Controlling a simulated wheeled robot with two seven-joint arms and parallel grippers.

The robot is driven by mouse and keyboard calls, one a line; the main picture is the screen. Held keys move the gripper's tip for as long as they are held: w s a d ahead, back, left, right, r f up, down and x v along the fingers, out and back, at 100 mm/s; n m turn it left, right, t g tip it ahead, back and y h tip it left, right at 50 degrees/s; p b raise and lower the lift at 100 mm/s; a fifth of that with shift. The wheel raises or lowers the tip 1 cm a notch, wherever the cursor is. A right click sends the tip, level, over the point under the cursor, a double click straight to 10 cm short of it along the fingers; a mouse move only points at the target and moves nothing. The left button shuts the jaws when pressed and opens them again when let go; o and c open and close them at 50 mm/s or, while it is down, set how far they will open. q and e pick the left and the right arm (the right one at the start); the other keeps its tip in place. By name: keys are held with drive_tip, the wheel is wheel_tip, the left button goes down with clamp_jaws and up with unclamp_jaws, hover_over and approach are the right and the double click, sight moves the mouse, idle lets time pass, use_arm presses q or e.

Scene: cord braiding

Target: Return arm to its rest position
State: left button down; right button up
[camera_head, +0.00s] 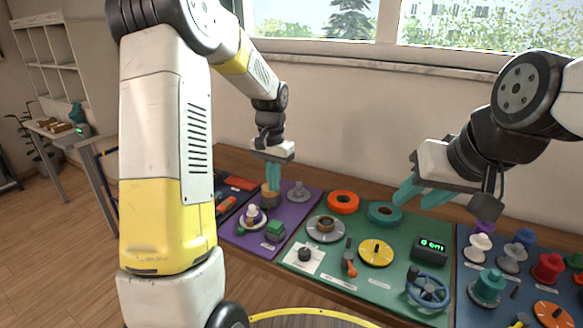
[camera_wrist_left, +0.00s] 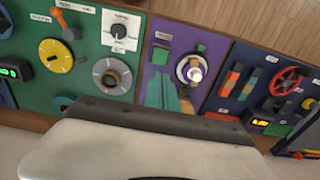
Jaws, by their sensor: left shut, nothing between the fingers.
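My left arm comes in from the left of the head view and reaches over the bench. My left gripper (camera_head: 272,187) points down with its teal fingers together and nothing between them. Its tips show over a tan cylinder (camera_head: 270,199) on the purple panel; I cannot tell whether they touch. In the left wrist view the teal fingers (camera_wrist_left: 170,93) show against the purple panel, beside a round white and purple piece (camera_wrist_left: 190,70). My right gripper (camera_head: 420,194) hangs at the right with its two teal fingers apart and nothing visible between them, above the green panel's back edge.
The green panel (camera_head: 330,279) holds an orange ring (camera_head: 343,202), a teal ring (camera_head: 384,213), a yellow dial (camera_head: 376,252) and a blue handwheel (camera_head: 427,289). Several knobs stand on the blue panel at right. A window and wall are behind the bench.

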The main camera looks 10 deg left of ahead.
use_arm(q)
drive_tip(key=s+r+n+t, duration=0.1)
drive_tip(key=s+r+t, duration=0.1)
drive_tip(key=s+r, duration=0.3)
drive_tip(key=s+d+r+n+t+h, duration=0.1)
drive_tip(key=s+r, duration=0.4)
drive_tip(key=s, duration=0.6)
drive_tip(key=s+r+n+t+h, duration=0.1)
drive_tip(key=s+r+t, duration=0.2)
drive_tip(key=s+r, duration=0.2)
drive_tip(key=s, duration=0.3)
drive_tip(key=shift+s+d, duration=0.25)
